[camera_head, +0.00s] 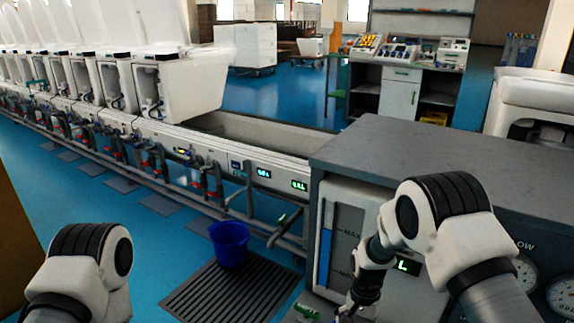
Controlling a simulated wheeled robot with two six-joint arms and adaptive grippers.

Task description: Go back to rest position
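My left arm shows at the lower left with its elbow bent, and its gripper is out of view below the picture. My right arm comes in from the lower right in front of the grey-topped test cabinet (420,150). Its dark gripper (350,308) points down near a small green-marked part at the cabinet's lower front. The fingertips are cut off by the bottom edge, so whether it is open or shut, or touches anything, cannot be told.
A blue bucket (230,243) stands by a dark slatted floor mat (232,290). A row of white toilets (180,85) lines the long test bench (225,150) at left. Another white toilet (535,105) is at right.

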